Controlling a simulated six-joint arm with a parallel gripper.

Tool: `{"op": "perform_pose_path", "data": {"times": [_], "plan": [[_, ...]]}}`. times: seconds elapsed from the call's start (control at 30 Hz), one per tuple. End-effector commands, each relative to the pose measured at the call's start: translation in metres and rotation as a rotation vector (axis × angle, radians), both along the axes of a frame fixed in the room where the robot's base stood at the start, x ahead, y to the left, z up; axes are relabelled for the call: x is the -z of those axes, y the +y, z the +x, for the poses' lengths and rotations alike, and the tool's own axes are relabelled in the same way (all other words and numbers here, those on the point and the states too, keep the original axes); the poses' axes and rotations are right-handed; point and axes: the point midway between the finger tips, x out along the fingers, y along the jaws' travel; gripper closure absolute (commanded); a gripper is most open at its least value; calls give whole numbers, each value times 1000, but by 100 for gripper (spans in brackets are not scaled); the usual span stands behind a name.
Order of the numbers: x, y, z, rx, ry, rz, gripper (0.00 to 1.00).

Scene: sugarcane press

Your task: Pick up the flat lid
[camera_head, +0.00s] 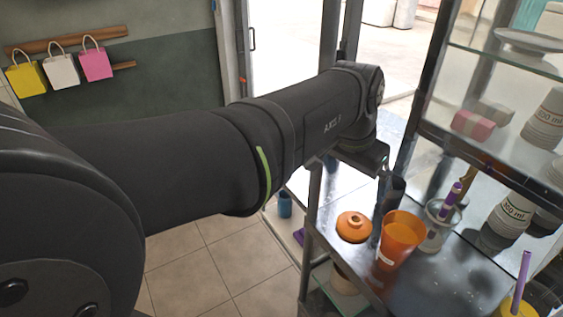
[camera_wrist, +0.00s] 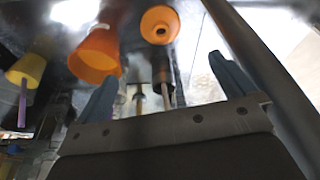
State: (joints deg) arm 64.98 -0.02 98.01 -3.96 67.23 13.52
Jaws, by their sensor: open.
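An orange round lid-like piece (camera_head: 353,227) with a raised centre lies on the dark metal table, left of an orange cup (camera_head: 400,238). It may be the flat lid; I see no other clear candidate. In the wrist view it appears as an orange disc (camera_wrist: 160,24) with a dark centre, beside the orange cup (camera_wrist: 95,54). My gripper (camera_wrist: 166,86) shows two blue fingers wide apart with nothing held between them. The orange piece is beyond the fingertips, apart from them. In the head view my arm's end is over the table's back left, and the fingers are not clearly visible.
The table (camera_head: 440,275) also holds a pale stand with a purple piece (camera_head: 447,200) and a yellow cup with a purple straw (camera_head: 517,300). A glass shelf unit (camera_head: 490,120) with stacked white cups rises at the right.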

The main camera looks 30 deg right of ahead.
Motion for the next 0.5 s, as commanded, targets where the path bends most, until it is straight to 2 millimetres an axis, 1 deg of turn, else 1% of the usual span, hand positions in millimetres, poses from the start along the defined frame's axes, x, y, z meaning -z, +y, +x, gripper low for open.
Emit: {"op": "perform_pose_path", "data": {"times": [0.17,0.5], "plan": [[16,-2,1,25,-7,-1,0],[87,-21,5,23,-6,2,0]]}}
